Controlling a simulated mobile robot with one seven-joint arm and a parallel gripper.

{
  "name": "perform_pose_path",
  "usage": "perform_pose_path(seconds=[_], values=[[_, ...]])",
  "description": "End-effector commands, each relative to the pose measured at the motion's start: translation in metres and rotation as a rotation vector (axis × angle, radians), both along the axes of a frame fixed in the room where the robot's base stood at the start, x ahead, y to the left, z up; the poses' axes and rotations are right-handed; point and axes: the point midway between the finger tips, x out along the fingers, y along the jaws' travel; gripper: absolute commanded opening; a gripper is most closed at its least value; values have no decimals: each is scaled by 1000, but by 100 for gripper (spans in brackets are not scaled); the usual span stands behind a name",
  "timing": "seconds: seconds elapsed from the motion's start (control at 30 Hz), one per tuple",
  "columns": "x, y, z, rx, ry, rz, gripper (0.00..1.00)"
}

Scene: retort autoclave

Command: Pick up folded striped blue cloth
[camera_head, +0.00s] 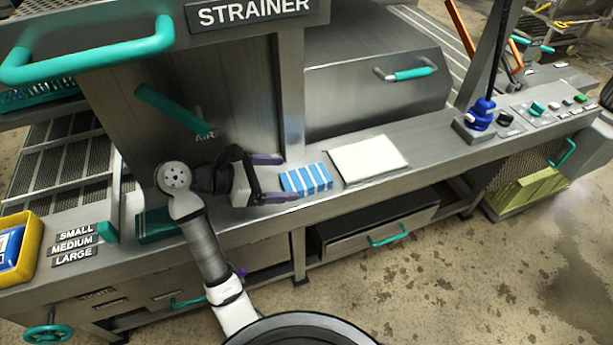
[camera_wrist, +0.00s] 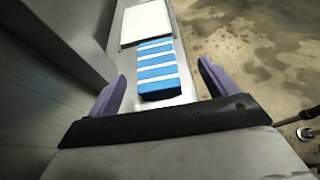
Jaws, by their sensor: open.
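The folded striped blue cloth (camera_head: 306,179) lies flat on the narrow steel ledge, with blue and white bands. In the wrist view the cloth (camera_wrist: 158,70) lies ahead of my gripper, roughly between the lines of its two fingers. My gripper (camera_head: 283,179) is open, with its purple fingertips just left of the cloth in the head view. In the wrist view my gripper (camera_wrist: 162,86) shows a finger on each side, with the near end of the cloth close to the opening. Nothing is held.
A white flat pad (camera_head: 368,158) lies right of the cloth on the ledge (camera_head: 440,137). A steel wall (camera_head: 225,110) rises behind my gripper. A blue joystick (camera_head: 481,115) stands farther right. A drawer (camera_head: 375,225) is below the ledge. A yellow bin (camera_head: 22,250) is at far left.

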Motion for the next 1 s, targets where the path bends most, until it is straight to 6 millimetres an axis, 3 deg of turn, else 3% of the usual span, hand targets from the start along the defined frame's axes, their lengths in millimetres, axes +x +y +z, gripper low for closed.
perform_pose_path(seconds=[0.63,0.93,1.0], values=[[27,-58,-34,-1,1,-1,85],[29,-62,-38,0,-1,1,85],[29,-62,-38,0,-1,1,75]])
